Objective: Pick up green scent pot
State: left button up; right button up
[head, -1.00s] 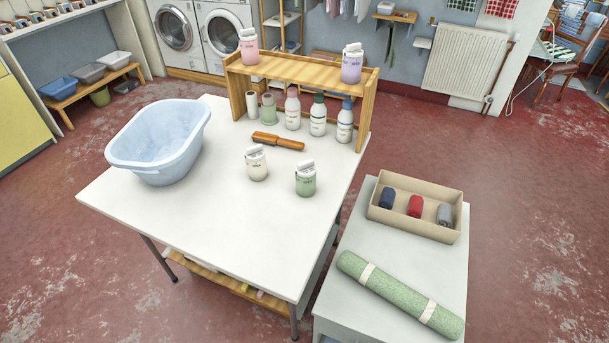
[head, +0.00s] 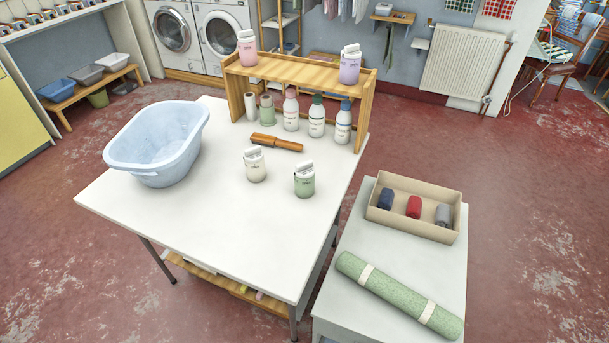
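The green scent pot (head: 304,182) stands upright on the white table (head: 225,235), right of its middle and near the right edge. It has a pale label and a white top. A cream pot (head: 255,167) of the same shape stands to its left, a little farther back. A pink pot (head: 247,50) and a purple pot (head: 350,65) stand on top of the wooden shelf (head: 300,69). Neither of my grippers shows in the head view.
A blue tub (head: 158,145) fills the table's left side. A wooden-handled brush (head: 276,143) and several bottles (head: 316,117) are behind the pots. A side table at right holds a box (head: 407,222) and a green roll (head: 398,294). The table's front is clear.

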aim_at(303, 188)
jog(key=i+j+z, duration=0.4)
jog(key=j, duration=0.2)
jog(key=j+z, duration=0.15)
jog(key=j, duration=0.15)
jog(key=i+j+z, duration=0.2)
jog(key=j, duration=0.15)
jog(key=k, duration=0.05)
